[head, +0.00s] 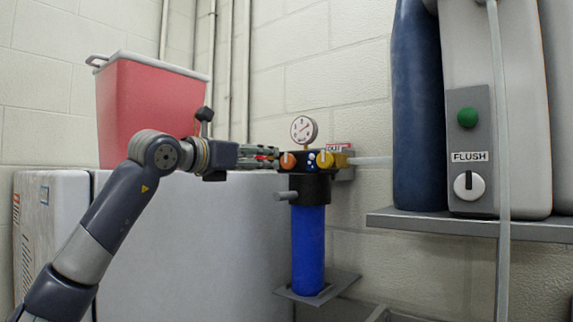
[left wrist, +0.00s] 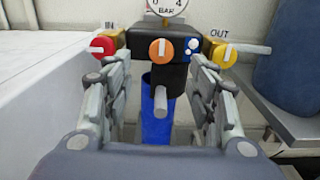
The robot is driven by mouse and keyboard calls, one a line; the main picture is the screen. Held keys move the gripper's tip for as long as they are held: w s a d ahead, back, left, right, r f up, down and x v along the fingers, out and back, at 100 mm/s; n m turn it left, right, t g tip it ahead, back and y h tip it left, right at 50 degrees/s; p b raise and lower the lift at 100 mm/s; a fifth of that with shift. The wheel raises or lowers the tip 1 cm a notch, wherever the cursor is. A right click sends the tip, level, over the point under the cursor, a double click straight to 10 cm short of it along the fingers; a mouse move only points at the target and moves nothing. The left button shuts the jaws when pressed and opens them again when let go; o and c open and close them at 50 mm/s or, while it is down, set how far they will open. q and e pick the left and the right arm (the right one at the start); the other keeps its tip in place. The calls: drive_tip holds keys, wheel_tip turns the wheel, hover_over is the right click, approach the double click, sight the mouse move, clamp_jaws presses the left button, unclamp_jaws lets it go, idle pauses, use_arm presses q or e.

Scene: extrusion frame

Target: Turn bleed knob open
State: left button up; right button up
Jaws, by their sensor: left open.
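An orange knob (head: 287,160) with a pale upright bar sits on the front of the black filter head (head: 309,190). The knob also shows in the left wrist view (left wrist: 161,50); no bleed label is readable on it. My left gripper (head: 268,155) is open and empty at the filter head's left side. In the left wrist view its fingers (left wrist: 159,62) stand apart, one on each side of the orange knob, with no clear contact. My right gripper is out of view.
A red IN knob (left wrist: 103,45) and a yellow OUT knob (left wrist: 224,54) flank the head. A gauge (head: 303,130) stands above, a grey spout (left wrist: 161,100) and blue bowl (head: 308,250) below. A white appliance (head: 190,245) is at left, a shelf (head: 470,226) at right.

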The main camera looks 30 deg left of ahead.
sight(286, 162)
use_arm(q)
drive_tip(key=w, duration=0.1)
drive_tip(key=w+p, duration=0.1)
drive_tip(key=w, duration=0.1)
drive_tip(key=w+p, duration=0.1)
drive_tip(key=w, duration=0.1)
drive_tip(key=shift+w+d+r, duration=0.15)
drive_tip(key=shift+w+d, duration=0.05)
drive_tip(key=shift+d, duration=0.1)
drive_tip(key=w, duration=0.1)
drive_tip(key=w+p, duration=0.1)
drive_tip(key=w, duration=0.1)
drive_tip(key=shift+w+d+f+p, duration=0.1)
drive_tip(key=shift+d+f+p, duration=0.1)
drive_tip(key=shift+p, duration=0.1)
drive_tip(key=shift+w, duration=0.35)
drive_tip(key=shift+a+f, duration=0.1)
drive_tip(key=shift+w, duration=0.15)
drive_tip(key=c, duration=1.1)
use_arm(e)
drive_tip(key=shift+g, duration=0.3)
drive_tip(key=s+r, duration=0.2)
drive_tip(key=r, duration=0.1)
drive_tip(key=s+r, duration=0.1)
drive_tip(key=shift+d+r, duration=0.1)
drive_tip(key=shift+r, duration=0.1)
